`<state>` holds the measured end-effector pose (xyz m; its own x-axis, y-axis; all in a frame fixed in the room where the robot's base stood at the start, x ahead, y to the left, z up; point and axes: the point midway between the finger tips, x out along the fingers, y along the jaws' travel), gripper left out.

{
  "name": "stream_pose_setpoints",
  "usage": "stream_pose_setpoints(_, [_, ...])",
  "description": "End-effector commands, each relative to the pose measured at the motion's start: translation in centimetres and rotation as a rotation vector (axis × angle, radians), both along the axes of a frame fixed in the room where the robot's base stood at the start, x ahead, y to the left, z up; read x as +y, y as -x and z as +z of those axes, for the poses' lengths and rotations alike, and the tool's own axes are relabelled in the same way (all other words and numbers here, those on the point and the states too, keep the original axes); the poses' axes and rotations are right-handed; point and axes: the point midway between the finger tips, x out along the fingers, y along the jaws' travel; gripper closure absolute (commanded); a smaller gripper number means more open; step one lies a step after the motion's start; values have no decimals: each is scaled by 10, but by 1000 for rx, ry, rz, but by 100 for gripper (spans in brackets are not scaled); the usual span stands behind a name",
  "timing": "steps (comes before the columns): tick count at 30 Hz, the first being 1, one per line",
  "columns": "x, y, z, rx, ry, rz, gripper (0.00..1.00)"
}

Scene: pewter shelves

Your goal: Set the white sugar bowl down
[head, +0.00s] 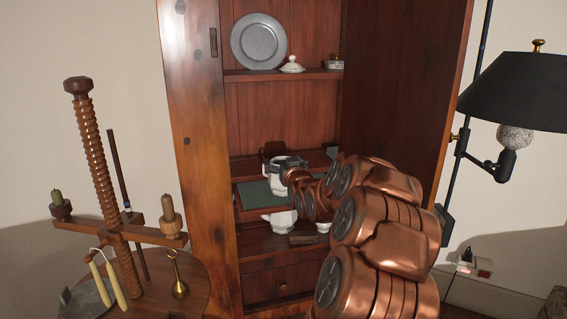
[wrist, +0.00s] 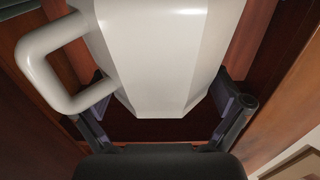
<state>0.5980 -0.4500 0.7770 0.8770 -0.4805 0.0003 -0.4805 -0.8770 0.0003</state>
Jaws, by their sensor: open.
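The white sugar bowl (wrist: 160,55), with flat facets and a loop handle on the left, fills the upper wrist view. My gripper (wrist: 162,92) is open, with one finger on each side of the bowl; whether either pad touches it I cannot tell. In the head view my gripper (head: 286,164) reaches into the cabinet at the middle shelf. The bowl (head: 279,187) shows there just below it, over the green mat, partly hidden by my wrist. Its base contact is not clear.
The cabinet's side walls (head: 398,90) stand close on both sides. Another white vessel (head: 281,224) stands on the shelf below. A pewter plate (head: 259,41) and a white lid (head: 291,65) are above. A candle stand (head: 100,160) is left, a lamp (head: 525,90) right.

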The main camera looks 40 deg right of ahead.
Motion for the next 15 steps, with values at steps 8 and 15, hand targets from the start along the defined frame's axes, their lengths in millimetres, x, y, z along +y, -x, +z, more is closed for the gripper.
stream_pose_setpoints(8, [5,11,5,-3,1,-1,0])
stream_pose_setpoints(15, [20,39,4,2,-1,-1,0])
